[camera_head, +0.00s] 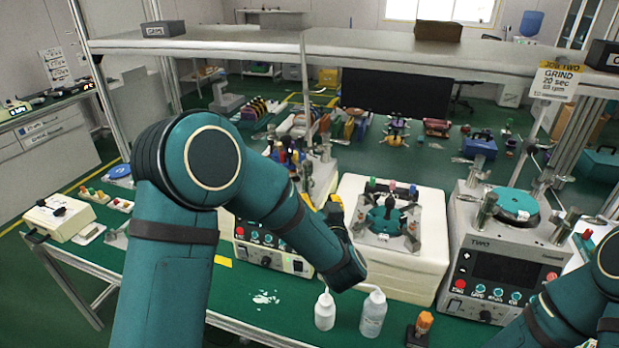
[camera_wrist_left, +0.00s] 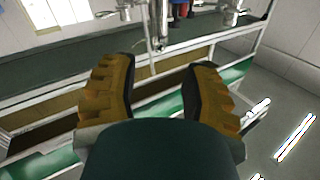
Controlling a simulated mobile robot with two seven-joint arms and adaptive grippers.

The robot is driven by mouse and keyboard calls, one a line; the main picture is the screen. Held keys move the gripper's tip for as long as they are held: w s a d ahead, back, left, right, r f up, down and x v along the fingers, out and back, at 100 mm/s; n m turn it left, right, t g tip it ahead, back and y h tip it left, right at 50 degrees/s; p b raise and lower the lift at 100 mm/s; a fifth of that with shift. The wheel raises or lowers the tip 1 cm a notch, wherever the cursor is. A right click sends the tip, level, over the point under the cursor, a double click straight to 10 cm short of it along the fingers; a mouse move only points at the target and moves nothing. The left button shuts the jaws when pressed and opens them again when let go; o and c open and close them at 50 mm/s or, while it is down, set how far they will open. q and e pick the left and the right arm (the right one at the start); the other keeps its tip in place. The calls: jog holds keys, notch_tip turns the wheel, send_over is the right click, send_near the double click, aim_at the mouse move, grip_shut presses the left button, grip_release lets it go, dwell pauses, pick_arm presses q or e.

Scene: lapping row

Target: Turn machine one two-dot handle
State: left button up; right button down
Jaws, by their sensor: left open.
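Machine one (camera_head: 272,252), a pale box with red and teal buttons, stands at centre left in the head view. My left arm covers much of its top. Upright metal posts (camera_head: 308,180) and coloured handles show behind the arm; I cannot make out a two-dot mark on any handle. My left gripper (camera_head: 334,207) has yellow fingers and is at the right side of machine one. In the left wrist view the gripper (camera_wrist_left: 162,75) is open and empty, with a metal post (camera_wrist_left: 158,25) beyond the gap. Red and blue parts (camera_wrist_left: 181,9) show at the top edge. My right gripper is out of view.
A white block with a teal fixture (camera_head: 388,218) stands right of my left gripper. Machine two (camera_head: 500,262) is farther right. Two white bottles (camera_head: 324,311) (camera_head: 373,314) and an orange-topped item (camera_head: 424,322) stand in front. A shelf (camera_head: 390,44) crosses above the green bench.

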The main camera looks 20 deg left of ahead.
aim_at(310, 175)
pick_arm(q)
jog(key=x, duration=1)
jog(key=shift+w, duration=0.15)
jog(key=shift+c, duration=0.4)
grip_shut()
